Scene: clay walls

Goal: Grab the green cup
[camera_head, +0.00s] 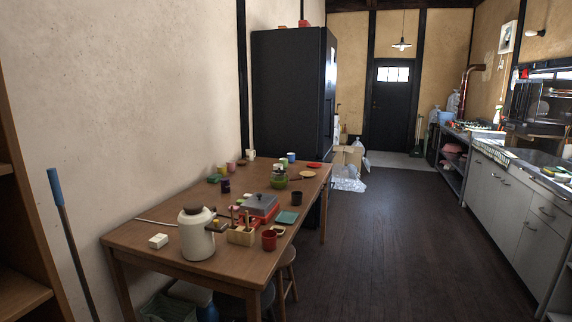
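A long wooden table (150,239) stands along the left wall with many small items on it. A small green cup (222,169) appears to stand near its wall side, beside a pink cup (231,166). A green bowl-like vessel (279,182) sits farther right, and a small yellow-green item (284,162) is near the far end. At this size I cannot tell for sure which green item is a cup. My gripper is not in view.
The table also holds a cream pot (196,236), red cup (269,241), dark cup (297,198) and grey-lidded cooker (259,205). A stool (287,262) is partly under it. A black fridge (288,95) stands behind. Dark floor (400,240) is clear toward the right counter (500,205).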

